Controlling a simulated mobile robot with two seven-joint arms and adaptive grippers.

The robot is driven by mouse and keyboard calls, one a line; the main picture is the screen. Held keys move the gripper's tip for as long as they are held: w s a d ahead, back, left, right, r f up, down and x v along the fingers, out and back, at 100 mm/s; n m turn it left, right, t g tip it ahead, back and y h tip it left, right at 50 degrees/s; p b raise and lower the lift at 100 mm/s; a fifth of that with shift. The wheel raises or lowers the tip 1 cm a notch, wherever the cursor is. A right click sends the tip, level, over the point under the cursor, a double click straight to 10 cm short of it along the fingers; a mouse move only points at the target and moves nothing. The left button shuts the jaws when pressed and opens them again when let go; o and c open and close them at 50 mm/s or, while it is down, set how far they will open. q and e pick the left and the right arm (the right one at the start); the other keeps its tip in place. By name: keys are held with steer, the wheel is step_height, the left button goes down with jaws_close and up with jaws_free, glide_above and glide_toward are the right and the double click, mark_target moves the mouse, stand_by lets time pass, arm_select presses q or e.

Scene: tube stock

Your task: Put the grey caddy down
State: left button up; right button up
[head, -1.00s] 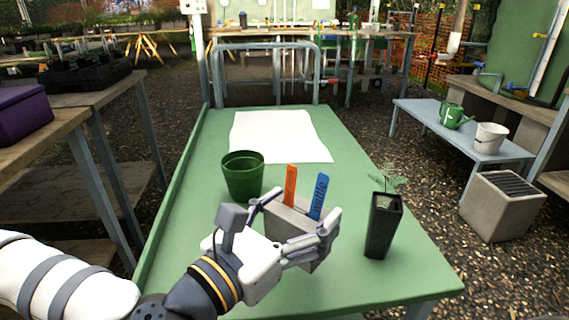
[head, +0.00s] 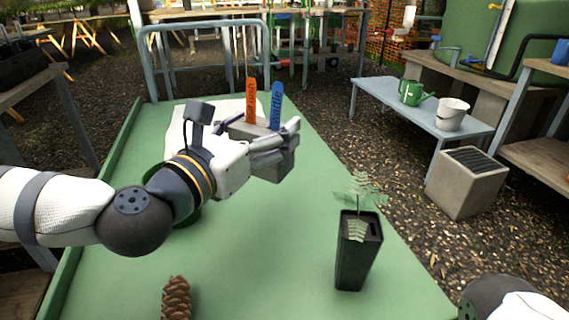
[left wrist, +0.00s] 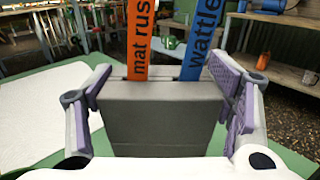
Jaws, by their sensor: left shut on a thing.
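The grey caddy (head: 272,166) is a small box with an orange label (head: 251,100) and a blue label (head: 276,104) standing upright in it. My left gripper (head: 274,152) is shut on the caddy, with a finger on either side. The left wrist view shows the caddy (left wrist: 165,118) level between the purple finger pads. It appears to be above the green table (head: 250,245), near the white sheet (head: 175,125); I cannot tell the height of its underside. My right gripper is not in view; only part of my right arm shows at bottom right.
A black pot with a fern (head: 355,260) stands near the table's right edge. A pine cone (head: 176,298) lies at the front. A green pot (head: 187,215) is mostly hidden behind my left arm. The middle of the table is clear.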

arm_select(q)
steer(key=w+d+f, duration=0.1)
steer(key=f, duration=0.2)
steer(key=w+d+f+b, duration=0.1)
steer(key=w+d+f, duration=0.1)
steer(key=f, duration=0.1)
steer(key=w+d+f+b, duration=0.1)
steer(key=w+d+f, duration=0.1)
steer(key=f, duration=0.2)
steer(key=shift+w+f, duration=0.1)
steer(key=shift+w, duration=0.15)
steer(key=o, duration=1.2)
